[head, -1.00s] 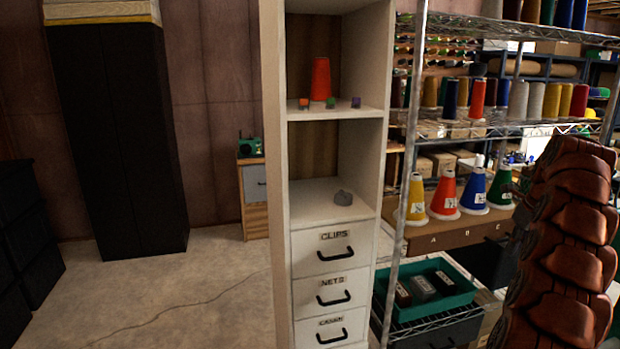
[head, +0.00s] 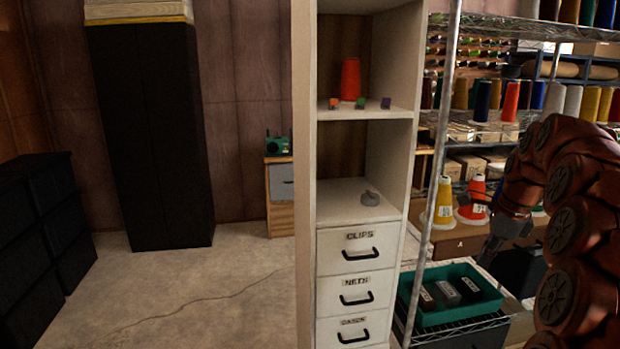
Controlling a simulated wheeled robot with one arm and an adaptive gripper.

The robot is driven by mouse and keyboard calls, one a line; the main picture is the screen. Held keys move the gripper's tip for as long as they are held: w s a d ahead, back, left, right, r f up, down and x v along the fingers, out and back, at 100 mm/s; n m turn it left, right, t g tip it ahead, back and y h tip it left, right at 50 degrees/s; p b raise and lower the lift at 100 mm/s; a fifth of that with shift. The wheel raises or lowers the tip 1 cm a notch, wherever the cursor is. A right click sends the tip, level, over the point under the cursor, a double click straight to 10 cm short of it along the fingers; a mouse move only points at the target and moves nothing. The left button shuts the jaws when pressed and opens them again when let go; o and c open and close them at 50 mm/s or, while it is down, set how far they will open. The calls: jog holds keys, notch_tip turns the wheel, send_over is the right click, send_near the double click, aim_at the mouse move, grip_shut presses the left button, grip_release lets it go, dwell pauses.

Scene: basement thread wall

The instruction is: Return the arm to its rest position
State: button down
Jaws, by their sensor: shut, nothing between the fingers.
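My gripper (head: 487,255) shows at the right of the head view, at the end of my red-brown segmented arm. It points down and to the left, is shut and holds nothing. It appears in front of the wire shelf, near the right end of the green tray (head: 425,318). Whether it touches anything there I cannot tell. The arm is bent and covers part of the shelf and the cones behind it.
A white cabinet (head: 308,200) with labelled drawers stands mid-view, a red cone (head: 350,80) on its upper shelf. Black boxes (head: 40,230) are at left. The floor (head: 200,290) is clear.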

jog(key=s+a+f+n+g, duration=0.2)
jog(key=s+a+f+n, duration=0.1)
jog(key=s+a+n, duration=1.3)
jog(key=s+a+f+n, duration=0.2)
jog(key=s+f, duration=0.1)
jog(key=s, duration=0.3)
jog(key=s+a+f+n+g+h, duration=0.1)
jog(key=s+a+f+n, duration=0.1)
jog(key=s, duration=0.5)
jog(key=s+a+f+n, duration=0.3)
jog(key=s+n, duration=0.1)
jog(key=s, duration=0.3)
jog(key=shift+s+f+g+h, duration=0.25)
jog(key=shift+f+g+h, duration=0.05)
